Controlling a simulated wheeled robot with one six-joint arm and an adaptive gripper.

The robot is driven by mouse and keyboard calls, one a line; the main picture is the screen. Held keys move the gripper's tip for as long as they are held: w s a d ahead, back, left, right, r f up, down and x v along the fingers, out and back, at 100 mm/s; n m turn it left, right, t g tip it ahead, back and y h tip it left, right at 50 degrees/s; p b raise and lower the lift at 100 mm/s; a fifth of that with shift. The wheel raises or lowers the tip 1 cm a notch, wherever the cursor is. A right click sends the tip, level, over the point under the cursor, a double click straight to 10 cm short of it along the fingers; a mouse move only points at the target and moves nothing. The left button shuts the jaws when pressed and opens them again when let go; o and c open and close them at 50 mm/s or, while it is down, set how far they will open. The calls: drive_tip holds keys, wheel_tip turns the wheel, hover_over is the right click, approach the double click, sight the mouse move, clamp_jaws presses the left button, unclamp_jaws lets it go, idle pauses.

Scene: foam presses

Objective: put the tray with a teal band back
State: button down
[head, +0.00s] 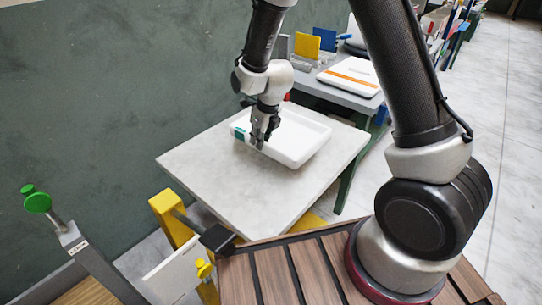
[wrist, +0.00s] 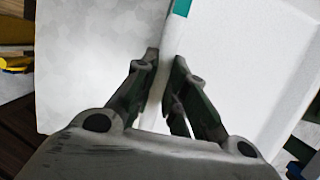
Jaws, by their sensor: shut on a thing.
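The white tray with a teal band (head: 303,143) is on or just above the pale table (head: 215,165); I cannot tell whether it touches. Its teal band (head: 240,134) shows at the left end, beside my fingers. My gripper (head: 258,143) is shut on the tray's near-left wall. In the wrist view, the fingers (wrist: 165,62) pinch the white wall, and the teal band (wrist: 181,7) shows at the top edge. The tray's inside (wrist: 235,60) looks empty.
A grey bench (head: 345,94) behind holds a white tray with an orange band (head: 350,73) and yellow (head: 307,47) and blue plates. A yellow post (head: 172,220) with a black knob (head: 218,239) stands near the table's front-left. A green knob (head: 38,200) is at far left.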

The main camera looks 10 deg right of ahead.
wheel_tip(320, 180, down, 8)
drive_tip(key=shift+f, duration=0.1)
idle(0.4)
drive_tip(key=c, duration=1.5)
unclamp_jaws()
drive_tip(key=shift+o, duration=0.2)
drive_tip(key=v, duration=1.2)
drive_tip(key=shift+w+d, duration=0.1)
drive_tip(key=s+d+r+n, duration=0.4)
drive_tip(key=d+r+n, duration=0.35)
drive_tip(key=r, duration=0.45)
drive_tip(key=s+d+r+n, duration=0.4)
drive_tip(key=s+n, duration=0.3)
drive_tip(key=s+d+r+n+t+h, duration=0.1)
drive_tip(key=s+d+r+n, duration=0.3)
drive_tip(key=s+n, duration=0.3)
drive_tip(key=s+d+r+n, duration=0.4)
drive_tip(key=s+d+n, duration=0.1)
drive_tip(key=s+n, duration=0.2)
drive_tip(key=shift+d+r+h, duration=0.3)
drive_tip(key=shift+d, duration=0.05)
